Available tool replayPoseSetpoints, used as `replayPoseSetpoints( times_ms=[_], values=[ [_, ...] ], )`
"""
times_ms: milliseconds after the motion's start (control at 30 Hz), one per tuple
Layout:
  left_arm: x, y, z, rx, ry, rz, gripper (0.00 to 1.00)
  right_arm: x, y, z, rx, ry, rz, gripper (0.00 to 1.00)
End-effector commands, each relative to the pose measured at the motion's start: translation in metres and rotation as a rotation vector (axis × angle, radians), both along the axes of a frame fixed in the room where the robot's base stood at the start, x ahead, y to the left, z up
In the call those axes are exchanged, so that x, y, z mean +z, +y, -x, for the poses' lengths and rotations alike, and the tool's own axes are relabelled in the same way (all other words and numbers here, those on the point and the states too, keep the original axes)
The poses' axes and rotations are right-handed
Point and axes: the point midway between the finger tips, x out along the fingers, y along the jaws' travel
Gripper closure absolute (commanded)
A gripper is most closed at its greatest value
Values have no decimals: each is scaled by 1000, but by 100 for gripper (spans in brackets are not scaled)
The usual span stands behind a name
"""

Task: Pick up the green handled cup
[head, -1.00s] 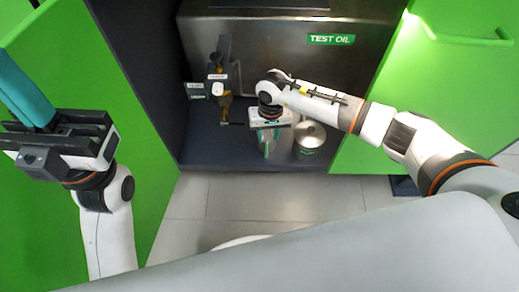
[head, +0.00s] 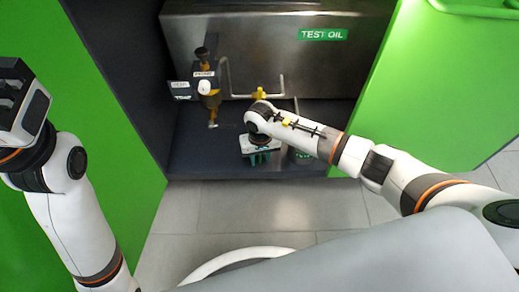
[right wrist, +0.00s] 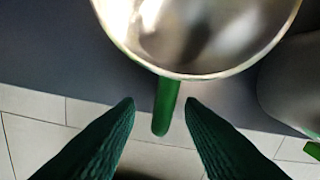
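A metal cup (right wrist: 195,30) with a green handle (right wrist: 166,100) shows in the right wrist view. The handle points toward my right gripper (right wrist: 160,104), and its end lies between the two dark green fingertips. The fingers are apart, with a gap on each side of the handle. In the head view my right gripper (head: 260,159) points down at the cabinet floor, and its arm hides most of the cup.
A second metal vessel (right wrist: 298,85) with a green part stands to the right of the cup. A tap (head: 207,88) is on the left inside the cabinet. The TEST OIL tank (head: 270,50) is behind. Green doors (head: 430,90) flank the opening.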

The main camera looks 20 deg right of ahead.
Motion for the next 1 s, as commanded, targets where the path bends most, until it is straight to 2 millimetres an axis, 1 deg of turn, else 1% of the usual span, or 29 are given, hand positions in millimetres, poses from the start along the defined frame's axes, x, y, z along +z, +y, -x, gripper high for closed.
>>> replayPoseSetpoints(
  times_ms=[33,67,300,333,533,867,1000],
  values=[
    [-1,0,2,0,-10,0,100,-6,0,0,0,-1,-1,65],
    [0,0,3,0,-14,0,100,-7,0,0,0,-1,-1,65],
    [2,0,3,1,-14,-1,100,-6,0,0,0,-1,-1,65],
    [2,0,3,1,-14,-1,100,-6,0,0,0,-1,-1,67],
    [2,0,3,1,-14,-1,100,-6,0,0,0,-1,-1,99],
    [2,0,3,0,-15,-1,100,-6,0,0,0,-1,-1,100],
    [5,0,4,0,-17,0,100,-2,0,-1,0,-2,-1,100]
  ],
)
